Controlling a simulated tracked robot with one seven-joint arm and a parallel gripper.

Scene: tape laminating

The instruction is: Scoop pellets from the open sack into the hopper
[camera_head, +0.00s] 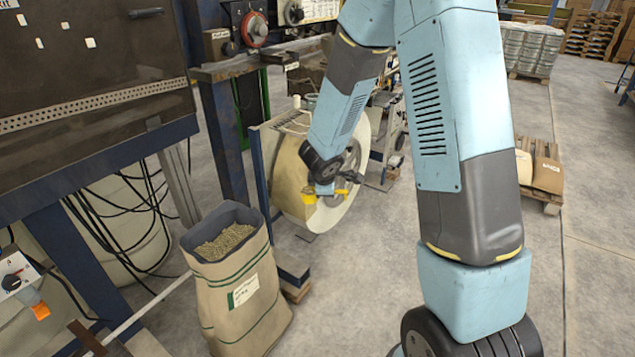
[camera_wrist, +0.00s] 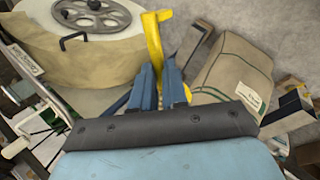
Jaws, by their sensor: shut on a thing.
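The open sack (camera_head: 240,285) stands upright on the floor, tan with green stripes and a white label. Tan pellets (camera_head: 225,242) show inside its dark-lined mouth. My gripper (camera_head: 325,188) is in the air, above and to the right of the sack in the head view, in front of a large cream roll. It is shut on a yellow scoop (camera_head: 309,196), which is small there. In the wrist view the scoop's yellow handle (camera_wrist: 153,42) rises by my blue fingers (camera_wrist: 160,88). The sack (camera_wrist: 235,72) is to their right, apart from them. I cannot make out the scoop's contents or identify the hopper.
The large cream roll (camera_head: 290,170) stands behind my gripper, and it fills the upper left of the wrist view (camera_wrist: 60,60). A dark machine panel on a blue frame (camera_head: 85,235) with hanging cables is left of the sack. Open concrete floor (camera_head: 350,290) lies right of the sack.

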